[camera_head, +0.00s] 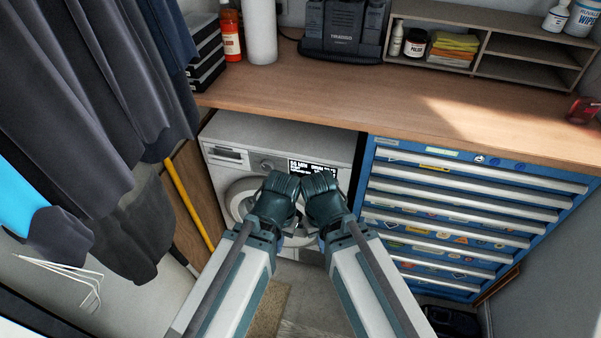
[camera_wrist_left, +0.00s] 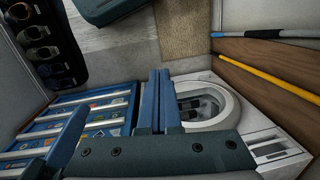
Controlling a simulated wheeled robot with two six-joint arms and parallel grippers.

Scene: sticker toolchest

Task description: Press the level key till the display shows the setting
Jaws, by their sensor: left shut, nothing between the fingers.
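A white washing machine (camera_head: 225,127) stands under the counter, with a dial (camera_head: 267,165) and a dark display (camera_head: 313,169) with small white text on its front panel. The text is too small to read surely. I cannot make out a level key. My left gripper (camera_wrist_left: 160,98) is shut and empty, with the washer's round door (camera_wrist_left: 205,105) beside it in the left wrist view. In the head view my left wrist (camera_head: 275,197) and right wrist (camera_head: 325,197) are side by side in front of the washer, below the display. My right gripper's fingers are hidden.
A blue drawer chest (camera_head: 378,168) with stickers stands right of the washer. The wooden counter (camera_head: 330,98) above holds bottles, a dark device (camera_head: 342,32) and a shelf. Clothes (camera_head: 90,90) hang at left, near a yellow pole (camera_head: 187,203).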

